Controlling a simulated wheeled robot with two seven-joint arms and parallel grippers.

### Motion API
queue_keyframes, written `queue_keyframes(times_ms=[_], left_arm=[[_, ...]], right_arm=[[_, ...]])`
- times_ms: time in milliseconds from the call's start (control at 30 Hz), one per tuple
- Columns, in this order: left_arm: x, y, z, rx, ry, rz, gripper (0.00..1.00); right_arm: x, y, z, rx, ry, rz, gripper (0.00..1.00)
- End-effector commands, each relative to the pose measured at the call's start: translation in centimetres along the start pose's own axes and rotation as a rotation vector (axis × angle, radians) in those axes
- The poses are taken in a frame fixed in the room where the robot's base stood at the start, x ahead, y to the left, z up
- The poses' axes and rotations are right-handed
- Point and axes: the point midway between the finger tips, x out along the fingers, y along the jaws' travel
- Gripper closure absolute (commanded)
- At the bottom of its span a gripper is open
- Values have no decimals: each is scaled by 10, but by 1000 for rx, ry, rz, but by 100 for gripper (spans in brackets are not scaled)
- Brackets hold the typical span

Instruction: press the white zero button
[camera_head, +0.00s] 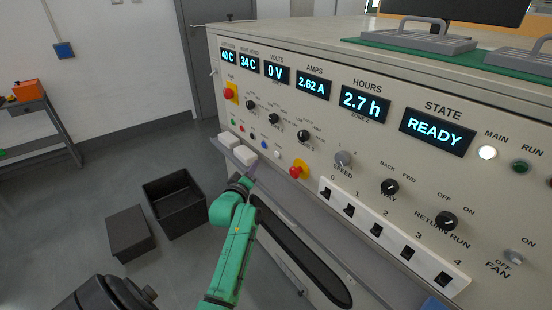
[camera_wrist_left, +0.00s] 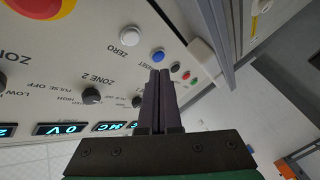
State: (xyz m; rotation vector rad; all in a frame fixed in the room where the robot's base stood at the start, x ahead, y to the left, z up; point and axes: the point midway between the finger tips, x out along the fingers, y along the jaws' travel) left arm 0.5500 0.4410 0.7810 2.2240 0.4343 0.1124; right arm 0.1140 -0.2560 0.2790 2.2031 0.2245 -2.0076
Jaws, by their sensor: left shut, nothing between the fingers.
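The white zero button (camera_head: 277,155) is on the lower part of the panel front, left of a red mushroom button. It also shows in the left wrist view (camera_wrist_left: 131,36), above the word ZERO, with a blue button (camera_wrist_left: 158,56) beside it. My left gripper (camera_head: 250,171) is below and left of the white button, in front of the panel's lower edge. In the left wrist view its fingers (camera_wrist_left: 161,73) are shut and empty, with their tips nearest the blue button in the picture and apart from the white one. My right gripper is not in view.
Red mushroom buttons (camera_head: 296,172) (camera_head: 229,93) stand out on yellow plates. A row of switches (camera_head: 380,230) runs along the lower right. The state display (camera_head: 436,132) reads READY. A black bin (camera_head: 174,204) stands on the floor.

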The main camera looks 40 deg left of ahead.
Motion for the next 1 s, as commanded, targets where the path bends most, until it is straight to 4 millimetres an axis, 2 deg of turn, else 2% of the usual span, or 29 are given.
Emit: queue_keyframes(times_ms=[33,167,400,1000], left_arm=[[7,0,7,-4,1,1,100],[22,9,15,-3,1,2,100],[42,21,23,-2,0,-1,100],[44,23,24,0,-1,-1,100]], right_arm=[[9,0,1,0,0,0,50],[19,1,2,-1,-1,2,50],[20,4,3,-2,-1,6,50],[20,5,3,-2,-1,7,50]])
